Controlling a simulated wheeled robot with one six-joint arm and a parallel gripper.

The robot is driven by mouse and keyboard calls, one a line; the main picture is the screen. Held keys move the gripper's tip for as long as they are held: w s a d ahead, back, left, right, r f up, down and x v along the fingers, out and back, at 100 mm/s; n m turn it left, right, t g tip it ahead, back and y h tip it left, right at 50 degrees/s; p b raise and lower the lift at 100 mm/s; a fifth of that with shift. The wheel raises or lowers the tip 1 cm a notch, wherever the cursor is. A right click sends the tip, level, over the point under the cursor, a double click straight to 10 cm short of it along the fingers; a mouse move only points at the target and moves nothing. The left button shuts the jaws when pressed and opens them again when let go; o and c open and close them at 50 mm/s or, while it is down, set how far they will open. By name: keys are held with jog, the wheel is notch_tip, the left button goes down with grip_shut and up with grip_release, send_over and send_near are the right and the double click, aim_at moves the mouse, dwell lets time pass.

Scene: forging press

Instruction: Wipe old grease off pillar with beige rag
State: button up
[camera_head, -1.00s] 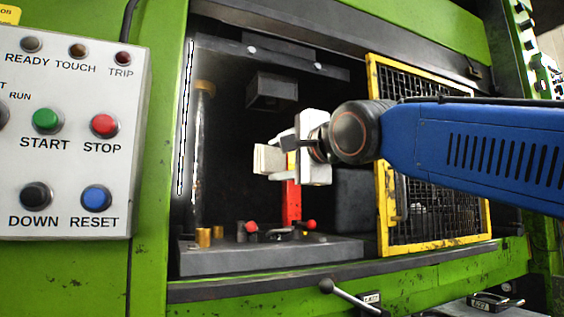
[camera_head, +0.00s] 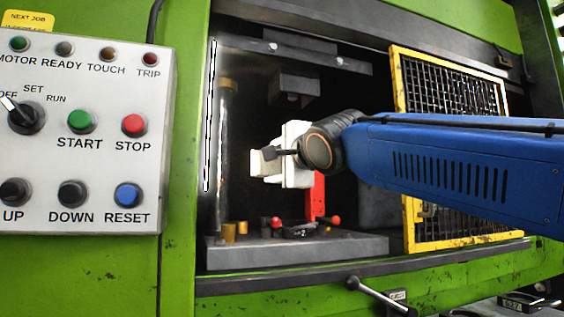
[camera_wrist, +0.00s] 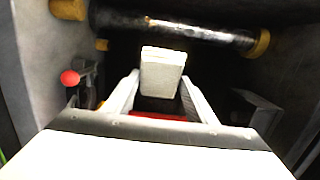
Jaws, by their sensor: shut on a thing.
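The pillar (camera_head: 228,150) stands upright at the left inside the press opening. In the wrist view the pillar (camera_wrist: 175,30) crosses the top of the picture, with dark, shiny grease on it and brassy collars at its ends. My gripper (camera_head: 268,160) is inside the opening, to the right of the pillar. It is shut on the beige rag (camera_head: 256,163), a pale block-like pad. In the wrist view the rag (camera_wrist: 163,70) sits between the fingers of my gripper (camera_wrist: 160,88), just short of the pillar. A dark gap shows between rag and pillar there.
A red post (camera_head: 315,195) stands behind and below my gripper. Red-knobbed clamps (camera_head: 277,222) and brass pins (camera_head: 229,232) sit on the lower bed (camera_head: 300,252). A dark block (camera_head: 296,86) hangs above. The yellow mesh guard (camera_head: 405,225) is at the right, behind my arm.

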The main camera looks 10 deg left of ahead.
jog(key=w+a+f, duration=0.2)
jog(key=w+a, duration=0.5)
jog(key=a, duration=0.5)
jog(key=shift+w+a+f, duration=0.2)
jog(key=shift+a+f, duration=0.05)
jog(key=shift+f, duration=0.15)
jog(key=shift+w+a, duration=0.4)
jog(key=shift+a, duration=0.25)
dwell(1.4)
jog(key=shift+r, duration=0.1)
jog(key=shift+r, duration=0.4)
jog(key=shift+f, duration=0.1)
jog(key=shift+f, duration=1.15)
